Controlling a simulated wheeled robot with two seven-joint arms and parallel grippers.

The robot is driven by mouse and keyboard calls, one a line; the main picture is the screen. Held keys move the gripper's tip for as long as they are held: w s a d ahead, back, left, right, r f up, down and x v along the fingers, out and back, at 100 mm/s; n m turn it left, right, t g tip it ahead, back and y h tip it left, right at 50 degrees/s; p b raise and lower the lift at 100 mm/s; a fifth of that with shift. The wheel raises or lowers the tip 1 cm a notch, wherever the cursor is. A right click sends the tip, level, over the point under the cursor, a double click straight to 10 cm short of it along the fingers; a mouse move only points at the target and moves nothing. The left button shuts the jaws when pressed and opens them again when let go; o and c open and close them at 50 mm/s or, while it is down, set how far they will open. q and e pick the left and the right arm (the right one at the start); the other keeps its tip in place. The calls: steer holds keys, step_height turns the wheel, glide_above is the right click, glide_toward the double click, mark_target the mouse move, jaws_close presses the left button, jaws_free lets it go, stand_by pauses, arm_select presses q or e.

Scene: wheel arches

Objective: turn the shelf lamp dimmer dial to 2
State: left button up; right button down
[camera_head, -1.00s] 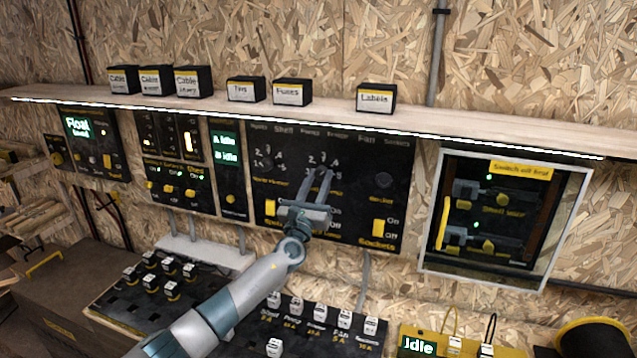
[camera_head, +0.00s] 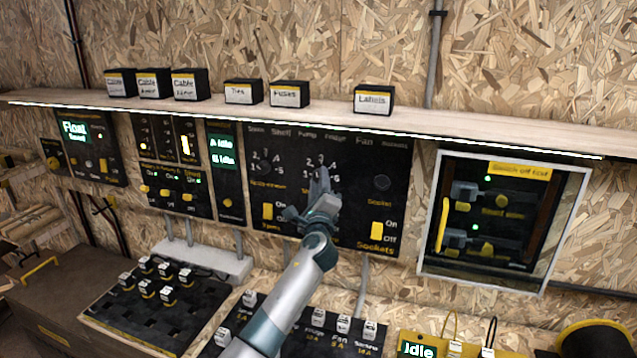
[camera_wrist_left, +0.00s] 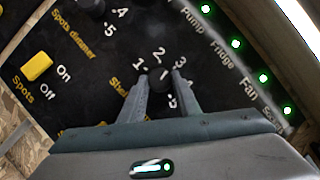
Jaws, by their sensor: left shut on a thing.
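The shelf lamp dimmer dial (camera_wrist_left: 158,77) is a small black knob with a pale mark, ringed by white numbers, on the black switch panel. In the left wrist view its mark points up and slightly right, around the 2 to 3 side; the exact setting is hard to read. My left gripper (camera_wrist_left: 159,81) is shut on this dial, one finger on each side. In the head view the left gripper (camera_head: 320,180) reaches up to the panel and hides most of the dial. My right gripper is not in view.
The spots dimmer dial (camera_wrist_left: 90,5) and a yellow spots switch (camera_wrist_left: 37,66) are left of the dial. A yellow sockets switch (camera_head: 377,230) is to the right. A wooden shelf (camera_head: 330,125) with small boxes runs above. A glazed case (camera_head: 502,220) hangs at right.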

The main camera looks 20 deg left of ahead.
arm_select(q)
steer(key=shift+d+r+n+g+y+p, duration=0.1)
steer(key=shift+n+g+p, duration=0.4)
steer(key=shift+n, duration=0.85)
steer(key=shift+a+r+n+g+y+p, duration=0.15)
steer(key=shift+n+g+p, duration=0.35)
steer(key=shift+n, duration=0.8)
steer(key=shift+d+r+n+g+y+p, duration=0.15)
steer(key=shift+n+g+p, duration=0.35)
steer(key=shift+n, duration=0.85)
steer(key=shift+f, duration=0.1)
steer(key=o, duration=1)
steer(key=shift+o, duration=0.2)
steer(key=shift+s, duration=0.15)
steer(key=b+v, duration=0.4)
steer(key=v, duration=1.3)
steer(key=shift+r+b, duration=0.3)
steer(key=shift+b, duration=0.1)
steer(key=shift+s+f, duration=0.1)
